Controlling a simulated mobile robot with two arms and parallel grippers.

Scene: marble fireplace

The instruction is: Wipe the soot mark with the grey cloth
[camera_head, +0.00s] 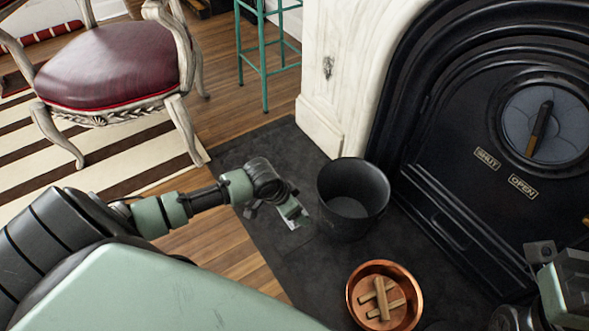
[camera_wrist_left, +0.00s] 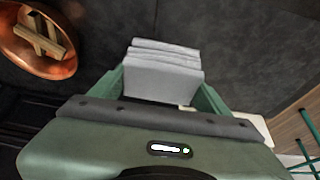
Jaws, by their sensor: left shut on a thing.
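The soot mark (camera_head: 327,67) is a small dark smudge on the white marble of the fireplace surround, left of the black arch. My left gripper (camera_head: 291,211) is low over the dark hearth, left of the black bucket and well below the mark. In the left wrist view, it is shut on the folded grey cloth (camera_wrist_left: 165,72), which sits between its green fingers and shows several layers. Part of my right arm shows at the lower right of the head view; whether its gripper is open or shut cannot be seen.
A black bucket (camera_head: 352,198) stands on the hearth slab (camera_head: 262,145) between my left gripper and the fireplace. A copper bowl (camera_head: 416,308) with wood sticks is nearer me. A red-seated chair (camera_head: 118,65) and green stool (camera_head: 264,62) stand behind.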

